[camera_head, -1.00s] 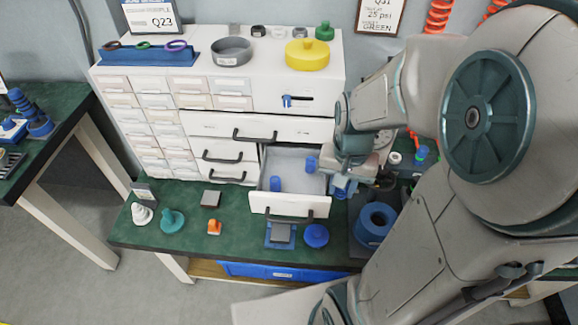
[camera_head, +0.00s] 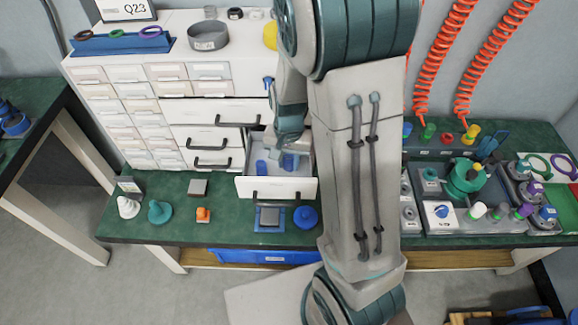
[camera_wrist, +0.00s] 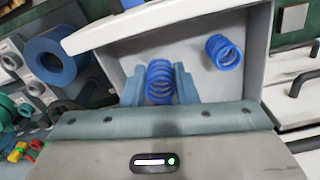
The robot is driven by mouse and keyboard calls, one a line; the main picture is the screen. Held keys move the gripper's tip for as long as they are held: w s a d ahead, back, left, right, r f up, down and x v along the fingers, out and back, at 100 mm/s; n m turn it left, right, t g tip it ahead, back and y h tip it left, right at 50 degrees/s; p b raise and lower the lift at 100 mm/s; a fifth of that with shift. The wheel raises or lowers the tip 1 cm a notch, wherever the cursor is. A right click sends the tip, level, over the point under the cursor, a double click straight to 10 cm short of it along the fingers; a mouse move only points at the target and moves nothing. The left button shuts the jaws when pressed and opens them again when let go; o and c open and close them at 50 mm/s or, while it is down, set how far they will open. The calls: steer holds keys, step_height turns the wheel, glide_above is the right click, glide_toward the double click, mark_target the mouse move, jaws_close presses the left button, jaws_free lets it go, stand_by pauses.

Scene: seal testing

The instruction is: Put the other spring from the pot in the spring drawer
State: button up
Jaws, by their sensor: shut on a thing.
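The spring drawer (camera_head: 276,187) is pulled out of the white cabinet. In the wrist view its grey interior (camera_wrist: 196,40) shows. My gripper (camera_wrist: 159,80) is inside the drawer outline, its two blue-grey fingers shut on a blue coil spring (camera_wrist: 159,84). Whether this spring touches the drawer floor I cannot tell. A second blue spring (camera_wrist: 224,52) lies in the drawer, apart from my fingers; it also shows in the head view (camera_head: 262,167).
A blue round part (camera_head: 305,217) and a blue-grey square block (camera_head: 269,217) sit before the drawer. A test rig (camera_head: 466,185) is at the right.

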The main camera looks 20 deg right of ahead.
mark_target(289, 168)
steer(key=shift+f, duration=1.45)
steer(key=shift+f, duration=0.2)
steer(key=o, duration=1)
steer(key=shift+r, duration=0.1)
